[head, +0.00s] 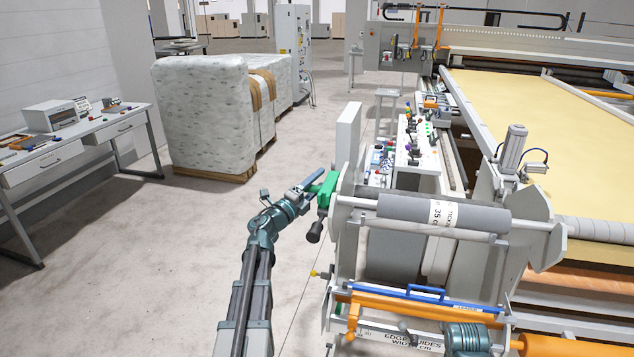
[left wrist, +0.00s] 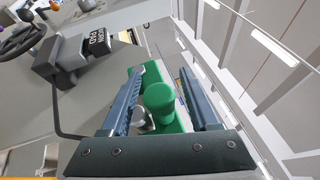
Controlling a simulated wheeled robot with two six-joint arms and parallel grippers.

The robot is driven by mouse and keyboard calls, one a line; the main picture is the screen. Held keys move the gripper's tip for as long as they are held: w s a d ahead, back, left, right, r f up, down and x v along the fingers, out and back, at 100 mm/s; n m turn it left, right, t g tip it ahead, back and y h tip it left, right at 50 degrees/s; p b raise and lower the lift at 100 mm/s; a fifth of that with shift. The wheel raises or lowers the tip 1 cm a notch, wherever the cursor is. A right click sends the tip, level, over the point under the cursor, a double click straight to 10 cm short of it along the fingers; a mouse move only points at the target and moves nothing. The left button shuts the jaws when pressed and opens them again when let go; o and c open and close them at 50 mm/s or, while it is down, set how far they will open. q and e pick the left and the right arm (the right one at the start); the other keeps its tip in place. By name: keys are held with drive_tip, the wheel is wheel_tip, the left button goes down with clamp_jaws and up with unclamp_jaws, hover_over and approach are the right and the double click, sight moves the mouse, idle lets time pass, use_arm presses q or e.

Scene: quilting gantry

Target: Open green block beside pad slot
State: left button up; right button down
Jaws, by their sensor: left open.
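The green block (head: 326,190) is at the left end of the roller stand in the head view. In the left wrist view the green block (left wrist: 172,122) has a round green knob and lies between my open jaws. My left gripper (head: 314,182) reaches it from the left; its two blue fingers (left wrist: 162,75) stand on either side of the block, with a gap at the right finger. Whether the left finger touches cannot be told. A dark pad holder (left wrist: 97,43) with a white-lettered "PAD" label is at the upper left there. My right gripper is not in view.
A dark grey roll (head: 405,211) lies across the stand right of the block. A black knob (head: 314,232) hangs just below the block. A blue handle and orange bar (head: 420,303) are lower down. The floor left of my arm is clear as far as the workbench (head: 70,150).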

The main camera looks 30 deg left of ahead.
use_arm(q)
clamp_jaws()
idle(0.3)
idle(1.1)
